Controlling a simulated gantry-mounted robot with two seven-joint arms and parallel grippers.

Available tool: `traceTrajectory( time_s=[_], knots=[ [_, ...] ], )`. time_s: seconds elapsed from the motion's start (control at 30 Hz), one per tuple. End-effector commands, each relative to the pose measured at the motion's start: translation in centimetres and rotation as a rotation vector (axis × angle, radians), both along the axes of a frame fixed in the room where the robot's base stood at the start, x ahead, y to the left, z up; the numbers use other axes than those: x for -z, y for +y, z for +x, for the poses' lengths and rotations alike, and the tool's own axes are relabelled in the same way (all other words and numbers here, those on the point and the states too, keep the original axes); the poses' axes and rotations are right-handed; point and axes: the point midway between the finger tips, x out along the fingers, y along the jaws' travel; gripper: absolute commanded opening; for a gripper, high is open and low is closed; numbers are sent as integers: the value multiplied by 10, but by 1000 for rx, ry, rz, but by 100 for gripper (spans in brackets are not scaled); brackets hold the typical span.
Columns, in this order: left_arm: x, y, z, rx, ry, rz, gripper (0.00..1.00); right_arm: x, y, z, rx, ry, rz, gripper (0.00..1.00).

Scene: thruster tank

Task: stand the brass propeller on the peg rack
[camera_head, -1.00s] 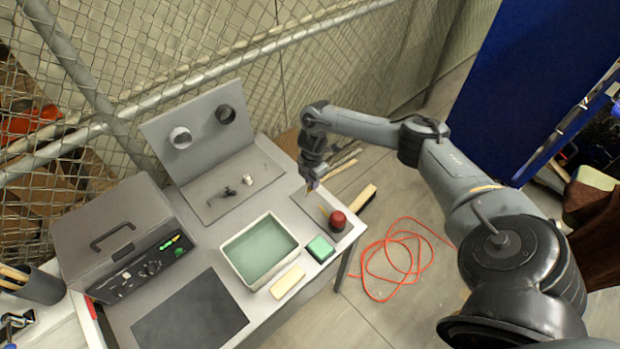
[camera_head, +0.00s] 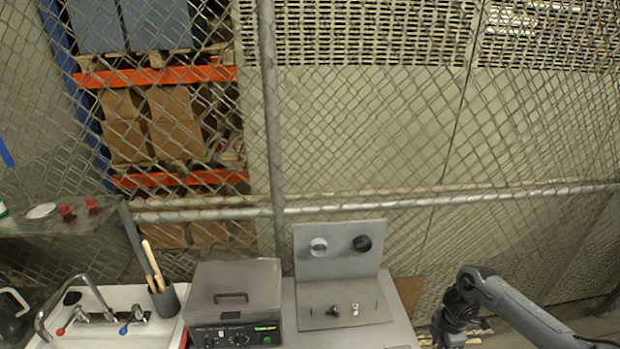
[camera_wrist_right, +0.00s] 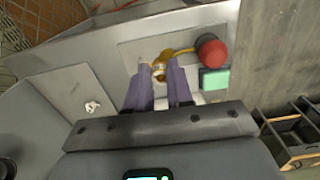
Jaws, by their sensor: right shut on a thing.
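In the right wrist view, the brass propeller (camera_wrist_right: 166,56) is between the purple fingertips of my right gripper (camera_wrist_right: 158,67), which is shut on it. A grey plate lies under it; I cannot tell whether the propeller touches the plate. The peg rack (camera_head: 312,319) is a grey base plate with an upright panel (camera_head: 337,265) behind. A dark propeller (camera_head: 333,311) and a pale one (camera_head: 355,309) stand on the base, with a thin peg to the right. My right wrist shows at the lower right of the head view, its fingers out of frame. My left gripper is out of view.
A red knob-like object (camera_wrist_right: 211,52) and a green block (camera_wrist_right: 214,80) are close to the right of the propeller. A grey lidded machine (camera_head: 235,287) stands left of the rack, then a sink (camera_head: 140,335). A wire fence runs behind.

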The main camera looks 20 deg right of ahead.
Motion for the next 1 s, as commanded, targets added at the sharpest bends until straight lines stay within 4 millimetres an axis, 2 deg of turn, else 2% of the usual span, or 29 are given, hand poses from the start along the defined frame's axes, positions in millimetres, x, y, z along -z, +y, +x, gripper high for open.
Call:
traceTrajectory(
  time_s=[0.03, 0.13, 0.23, 0.37, 0.47, 0.5, 0.6, 0.7, 0.9, 1.0],
  knots=[
    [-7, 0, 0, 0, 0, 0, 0, -16, 11, 16, -17, -8, 4, 0],
    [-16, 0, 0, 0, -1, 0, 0, -41, 40, 43, -80, -10, 4, 0],
    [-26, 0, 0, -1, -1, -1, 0, -70, 81, 68, -179, -10, 1, 0],
    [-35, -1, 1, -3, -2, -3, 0, -100, 128, 85, -243, -7, -3, 0],
    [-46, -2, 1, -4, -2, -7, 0, -130, 177, 95, -239, -8, -4, 0],
    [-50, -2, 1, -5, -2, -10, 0, -141, 198, 96, -219, -7, -2, 0],
    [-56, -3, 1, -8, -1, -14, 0, -160, 238, 90, -136, -3, -2, 0],
    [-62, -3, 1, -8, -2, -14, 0, -171, 267, 79, -26, 0, -1, 0],
    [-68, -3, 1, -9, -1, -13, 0, -180, 306, 49, 242, 2, 1, 0],
    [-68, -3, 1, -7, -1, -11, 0, -175, 315, 31, 399, 2, 1, 0]
  ],
)
